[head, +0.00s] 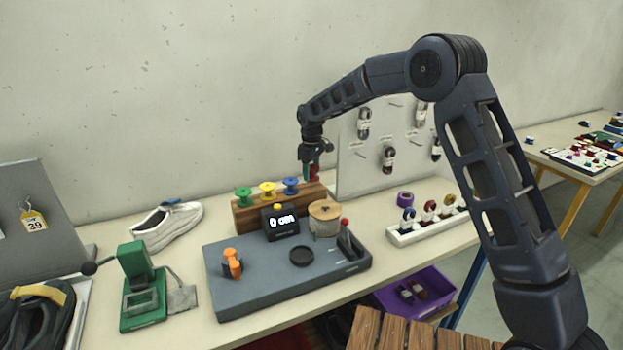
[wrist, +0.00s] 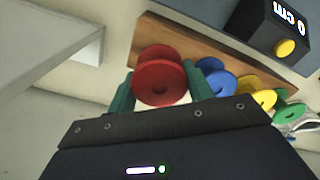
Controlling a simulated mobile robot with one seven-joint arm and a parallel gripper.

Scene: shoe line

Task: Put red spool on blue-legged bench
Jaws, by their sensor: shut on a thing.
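The red spool (wrist: 158,82) is between the two green fingers of my gripper (wrist: 161,88) in the wrist view. My gripper is shut on it. In the head view my gripper (head: 313,170) is at the right end of the wooden spool rack (head: 247,218), and a bit of the red spool (head: 317,174) shows there. I cannot tell whether the spool touches the rack. The rack holds green (head: 243,196), yellow (head: 267,188) and blue (head: 290,186) spools. It stands on the long pale bench (head: 190,322), which has a blue leg (head: 469,285).
A grey console (head: 265,290) stands in front of the rack. A white panel (head: 360,165) with hung laces rises at its right. A white holder (head: 405,237) with rolls is to the right, and a white shoe (head: 170,226) left. A yellow-legged table (head: 545,153) is far right.

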